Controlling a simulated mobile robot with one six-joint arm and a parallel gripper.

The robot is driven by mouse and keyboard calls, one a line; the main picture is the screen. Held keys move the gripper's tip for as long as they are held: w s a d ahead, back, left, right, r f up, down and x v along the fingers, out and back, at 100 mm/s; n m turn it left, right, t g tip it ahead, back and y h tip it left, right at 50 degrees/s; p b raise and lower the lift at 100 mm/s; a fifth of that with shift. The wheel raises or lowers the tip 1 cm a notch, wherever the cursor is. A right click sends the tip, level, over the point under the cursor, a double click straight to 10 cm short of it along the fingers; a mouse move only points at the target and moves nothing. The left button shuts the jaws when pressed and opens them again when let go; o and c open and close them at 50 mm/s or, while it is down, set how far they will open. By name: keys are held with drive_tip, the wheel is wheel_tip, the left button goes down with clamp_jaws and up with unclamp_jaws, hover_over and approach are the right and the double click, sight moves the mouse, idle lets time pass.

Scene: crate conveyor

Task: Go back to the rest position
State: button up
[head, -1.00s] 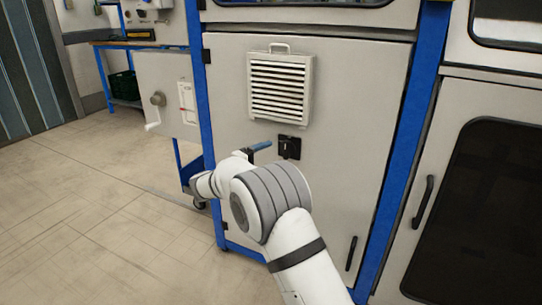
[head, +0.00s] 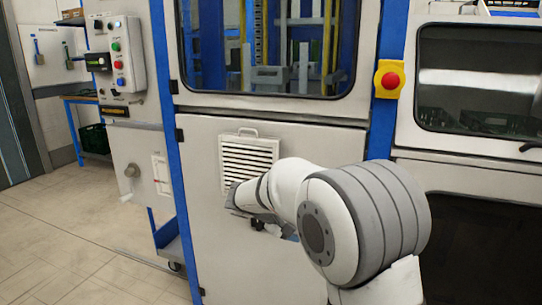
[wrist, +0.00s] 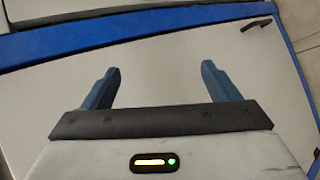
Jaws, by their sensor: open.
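My gripper (wrist: 158,85) is open and empty in the wrist view. Its two blue fingers stand well apart, with a pale grey cabinet panel (wrist: 160,55) behind them. In the head view my white and grey arm reaches across the right middle, in front of the machine's lower door (head: 205,150). The arm hides most of my gripper there, and the fingertips are hard to make out. I cannot tell how far the gripper is from the door.
A white louvred vent (head: 248,160) is on the door, partly behind my arm. A red emergency button (head: 390,81) sits on the blue post at right. A control panel (head: 115,60) with coloured buttons hangs at left. The floor (head: 60,240) at left is clear.

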drive_tip(key=s+d+r+m+g+y+p, duration=0.1)
drive_tip(key=s+d+r+g+y+p, duration=0.2)
drive_tip(key=s+r+p, duration=0.4)
drive_tip(key=s+d+r+m+y+p, duration=0.25)
drive_tip(key=s+d+r, duration=0.2)
drive_tip(key=s, duration=0.45)
drive_tip(key=s+a+r+m+y+p, duration=0.1)
drive_tip(key=s+r+y+p, duration=0.3)
drive_tip(key=s+p, duration=0.6)
drive_tip(key=s+r+m, duration=0.1)
drive_tip(key=s, duration=0.3)
drive_tip(key=shift+r+m+y, duration=0.35)
drive_tip(key=shift+r, duration=0.05)
drive_tip(key=shift+a, duration=0.1)
